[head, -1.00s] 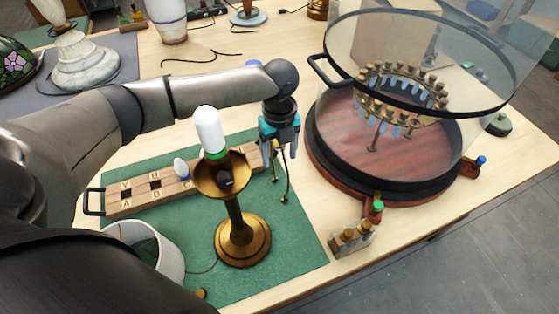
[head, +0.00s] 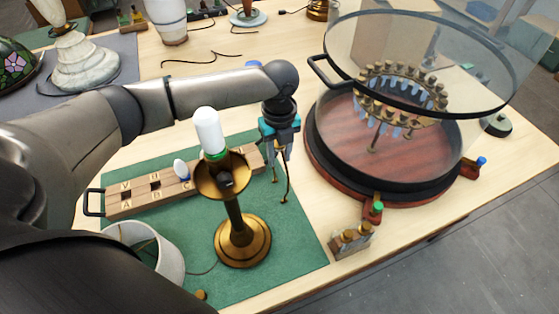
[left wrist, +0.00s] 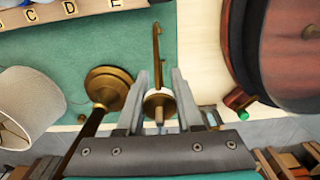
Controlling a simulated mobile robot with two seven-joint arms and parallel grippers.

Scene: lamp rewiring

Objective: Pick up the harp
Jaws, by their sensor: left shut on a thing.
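The harp (head: 287,183) is a thin, dark brass piece with two small feet, upright near the right edge of the green mat (head: 300,235). My left gripper (head: 281,150) points down from above and is shut on its upper part. In the left wrist view the harp (left wrist: 157,48) runs between the fingers (left wrist: 157,82), with a round brass part close to the palm. The feet look at mat level; I cannot tell whether they touch. The brass lamp base (head: 241,240) with a white bulb (head: 208,131) stands left of the gripper. My right gripper is out of view.
A lettered wooden tray (head: 130,204) lies behind the lamp. A white shade (head: 170,256) stands at front left. A round red-brown stand (head: 325,165) with a raised clear lid is close on the right. A small block with brass knobs (head: 350,243) sits at the table's front edge.

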